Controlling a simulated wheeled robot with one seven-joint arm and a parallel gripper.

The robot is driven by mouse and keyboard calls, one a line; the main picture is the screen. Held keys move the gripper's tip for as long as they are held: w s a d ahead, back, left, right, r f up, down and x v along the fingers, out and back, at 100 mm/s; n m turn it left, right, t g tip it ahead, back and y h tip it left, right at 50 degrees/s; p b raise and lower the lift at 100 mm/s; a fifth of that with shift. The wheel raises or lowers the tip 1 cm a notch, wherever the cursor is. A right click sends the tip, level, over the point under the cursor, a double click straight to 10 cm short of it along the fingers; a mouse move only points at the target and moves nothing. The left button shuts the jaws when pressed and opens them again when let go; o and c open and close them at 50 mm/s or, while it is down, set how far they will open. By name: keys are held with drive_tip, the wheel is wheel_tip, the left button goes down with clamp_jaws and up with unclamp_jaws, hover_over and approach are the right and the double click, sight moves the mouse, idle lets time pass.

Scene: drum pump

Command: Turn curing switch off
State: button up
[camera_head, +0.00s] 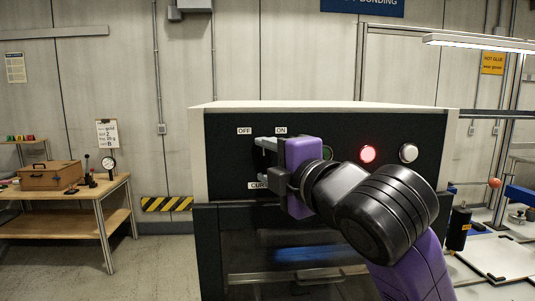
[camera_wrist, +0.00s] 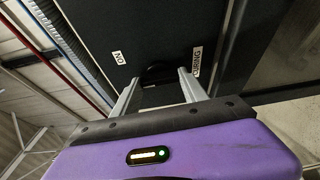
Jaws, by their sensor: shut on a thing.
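The curing switch is a dark round knob (camera_wrist: 157,75) on the black front panel (camera_head: 225,160) of a large cabinet. My gripper (camera_head: 262,157) is at the left part of this panel, between the OFF and ON labels above and the CURING label below. In the wrist view the two grey fingers of my gripper (camera_wrist: 158,84) are on either side of the knob, shut on it. The ON label (camera_wrist: 118,57) and the CURING label (camera_wrist: 197,62) show beside the fingers. In the head view my gripper hides the knob, so I cannot tell its exact angle.
A red lit lamp (camera_head: 367,154) and a white button (camera_head: 408,152) are on the panel to the right; a green-rimmed one (camera_head: 327,152) is partly hidden by my arm. A wooden table (camera_head: 60,202) with a brown box (camera_head: 50,176) stands at the left. Floor between table and cabinet is clear.

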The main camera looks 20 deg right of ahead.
drive_tip(key=n+g+p, duration=0.1)
drive_tip(key=n, duration=0.2)
drive_tip(key=shift+r, duration=0.2)
drive_tip(key=n+g+h+p, duration=0.1)
drive_tip(key=n, duration=0.2)
drive_tip(key=shift+a+g, duration=0.1)
drive_tip(key=shift+g, duration=0.3)
drive_tip(key=shift+f+n+h+p, duration=0.15)
drive_tip(key=shift+n+h+p, duration=0.15)
drive_tip(key=shift+n+h, duration=0.1)
drive_tip(key=o, duration=1.4)
drive_tip(key=b+v, duration=0.1)
drive_tip(key=v, duration=0.6)
drive_tip(key=shift+s+r, duration=0.25)
drive_tip(key=shift+s, duration=0.1)
